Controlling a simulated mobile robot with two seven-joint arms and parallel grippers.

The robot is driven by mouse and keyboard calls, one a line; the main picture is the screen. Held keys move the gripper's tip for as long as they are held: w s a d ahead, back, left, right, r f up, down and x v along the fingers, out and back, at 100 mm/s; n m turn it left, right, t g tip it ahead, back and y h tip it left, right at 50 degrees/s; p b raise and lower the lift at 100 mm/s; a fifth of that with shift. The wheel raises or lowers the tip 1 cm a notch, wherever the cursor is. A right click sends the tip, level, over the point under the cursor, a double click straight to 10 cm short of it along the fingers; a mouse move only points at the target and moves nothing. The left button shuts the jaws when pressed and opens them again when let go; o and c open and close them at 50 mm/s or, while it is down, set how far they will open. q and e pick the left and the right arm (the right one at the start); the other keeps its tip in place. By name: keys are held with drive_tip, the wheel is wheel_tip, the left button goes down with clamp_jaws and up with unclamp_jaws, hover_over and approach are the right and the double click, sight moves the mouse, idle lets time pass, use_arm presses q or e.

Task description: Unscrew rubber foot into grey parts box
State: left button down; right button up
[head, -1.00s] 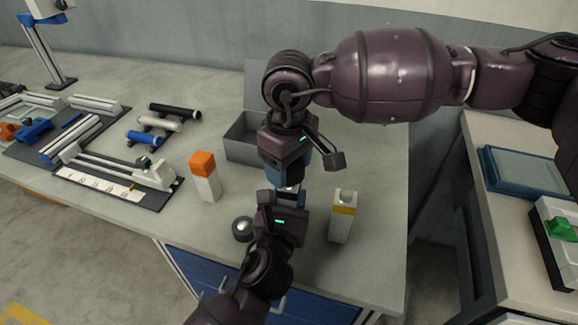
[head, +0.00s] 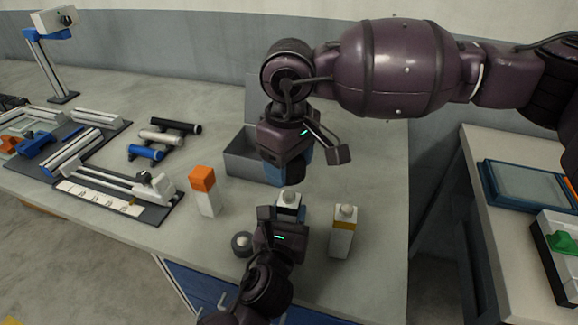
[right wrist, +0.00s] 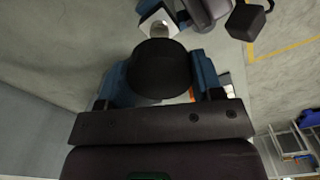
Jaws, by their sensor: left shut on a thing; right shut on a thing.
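My left gripper (head: 284,215) is shut on a white block-like part (head: 289,199) with a dark band and a small pale stud on top, held upright. It also shows in the right wrist view (right wrist: 158,22). My right gripper (head: 292,168) is above it, apart from it, with its blue fingers shut on a round black rubber foot (right wrist: 160,68). In the head view the foot is mostly hidden by the gripper. The open grey parts box (head: 238,166) stands behind, its right part hidden by my right gripper.
A white block with an orange top (head: 204,190) stands at left, a yellow-banded one (head: 343,232) at right. A dark disc with a pale knob (head: 242,244) lies beside my left gripper. Several cylinders (head: 158,140) and a rail fixture (head: 115,190) lie farther left.

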use_arm(q)
drive_tip(key=c, duration=0.5)
unclamp_jaws()
